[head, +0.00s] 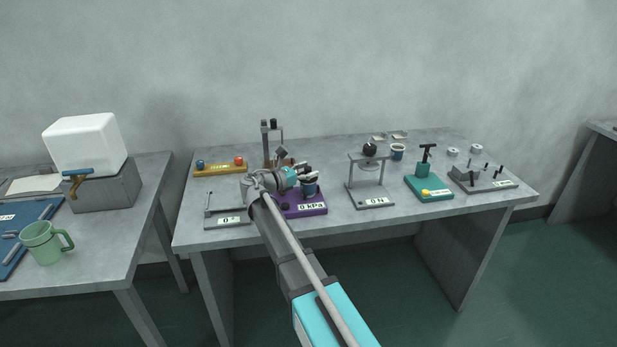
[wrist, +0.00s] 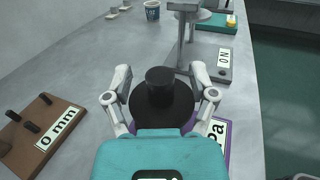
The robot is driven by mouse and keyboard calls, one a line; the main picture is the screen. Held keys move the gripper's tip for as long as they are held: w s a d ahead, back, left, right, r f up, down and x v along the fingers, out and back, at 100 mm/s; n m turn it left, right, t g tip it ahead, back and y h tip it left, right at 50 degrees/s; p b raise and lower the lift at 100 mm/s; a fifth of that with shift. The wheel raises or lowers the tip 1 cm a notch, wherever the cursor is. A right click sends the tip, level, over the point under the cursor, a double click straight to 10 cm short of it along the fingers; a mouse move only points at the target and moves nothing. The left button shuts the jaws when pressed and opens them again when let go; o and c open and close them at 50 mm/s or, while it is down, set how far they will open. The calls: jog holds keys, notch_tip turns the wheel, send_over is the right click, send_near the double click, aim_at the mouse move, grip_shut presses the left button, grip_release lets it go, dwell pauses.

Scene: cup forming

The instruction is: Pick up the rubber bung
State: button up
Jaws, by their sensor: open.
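A black round piece with a narrower raised top, which looks like the rubber bung (wrist: 161,90), sits between my fingers in the wrist view. It is above the purple stand labelled 0 kPa (head: 316,209), whose edge shows at the lower right in the wrist view. My gripper (head: 309,175) is open over that stand. In the wrist view my gripper (wrist: 161,93) has one finger on each side of the black piece, with small gaps that look clear. What lies under the black piece is hidden by it and by my gripper.
A brown block labelled 0 mm (wrist: 41,135) stands to the left in the wrist view. A grey press stand (head: 372,201), a patterned cup (head: 397,152) and a green stand (head: 428,187) lie to the right. A yellow rack (head: 220,169) is at the back left.

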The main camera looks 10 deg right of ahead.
aim_at(308, 168)
dwell(0.3)
grip_shut()
jog(key=shift+r, duration=0.15)
dwell(0.4)
notch_tip(308, 168, up, 3)
jog(key=p, duration=0.3)
jog(key=s+a+r+p, duration=0.1)
jog(key=s+r+p, duration=0.8)
jog(key=s, duration=0.5)
jog(key=shift+a+r+p, duration=0.2)
jog(key=shift+r+p, duration=0.15)
jog(key=shift+p, duration=0.15)
jog(key=shift+r, duration=0.1)
